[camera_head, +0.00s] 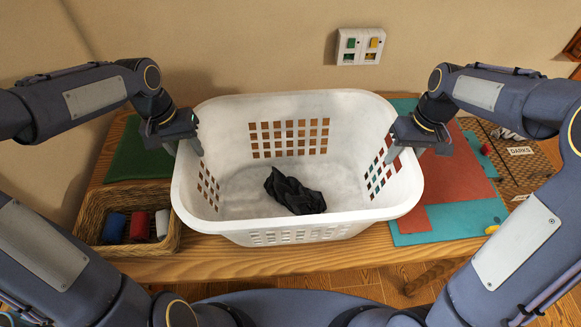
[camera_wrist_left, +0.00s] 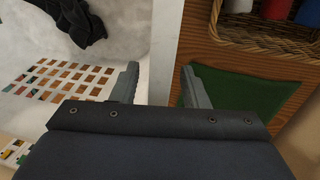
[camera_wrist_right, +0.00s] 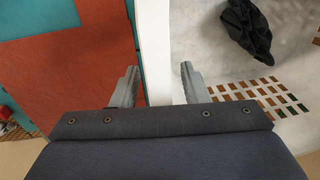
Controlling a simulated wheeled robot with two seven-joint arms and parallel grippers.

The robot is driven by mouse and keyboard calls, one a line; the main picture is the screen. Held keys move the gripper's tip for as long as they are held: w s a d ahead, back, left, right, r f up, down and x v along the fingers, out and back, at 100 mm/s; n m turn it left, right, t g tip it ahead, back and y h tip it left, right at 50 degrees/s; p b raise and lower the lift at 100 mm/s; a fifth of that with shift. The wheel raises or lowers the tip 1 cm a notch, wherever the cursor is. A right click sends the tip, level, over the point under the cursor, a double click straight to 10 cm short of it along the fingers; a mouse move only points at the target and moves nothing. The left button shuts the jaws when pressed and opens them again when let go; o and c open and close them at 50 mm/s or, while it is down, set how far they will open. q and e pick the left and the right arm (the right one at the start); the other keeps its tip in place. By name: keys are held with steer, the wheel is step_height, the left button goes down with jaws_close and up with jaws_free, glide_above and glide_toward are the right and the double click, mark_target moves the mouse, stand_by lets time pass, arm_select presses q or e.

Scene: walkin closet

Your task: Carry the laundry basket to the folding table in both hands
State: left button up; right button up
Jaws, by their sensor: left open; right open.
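The white laundry basket (camera_head: 297,222) stands upright on the wooden table (camera_head: 215,262), with a black cloth (camera_head: 294,191) lying inside it. My left gripper (camera_head: 184,146) is open at the basket's left side. In the left wrist view its fingers (camera_wrist_left: 158,85) are apart, with the basket's wall (camera_wrist_left: 163,50) between them. My right gripper (camera_head: 405,148) is open at the right side. In the right wrist view its fingers (camera_wrist_right: 159,86) are apart on either side of the basket's wall (camera_wrist_right: 156,45). Whether any finger touches the wall I cannot tell.
A wicker tray (camera_head: 127,190) with blue, red and white rolls sits left of the basket, in front of a green cloth (camera_head: 136,158). A red and teal mat (camera_head: 452,221) lies to the right. A crate labelled DARKS (camera_head: 521,151) is beyond it. A switch plate (camera_head: 361,46) is on the wall.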

mark_target(191, 222)
steer(key=shift+r, duration=0.1)
arm_select(q)
step_height(191, 222, up, 12)
steer(key=a, duration=0.2)
steer(key=shift+f, duration=0.2)
arm_select(e)
step_height(191, 222, up, 12)
steer(key=d, duration=0.2)
arm_select(q)
steer(key=shift+s, duration=0.1)
arm_select(e)
steer(key=shift+w+f, duration=0.1)
steer(key=shift+f, duration=0.1)
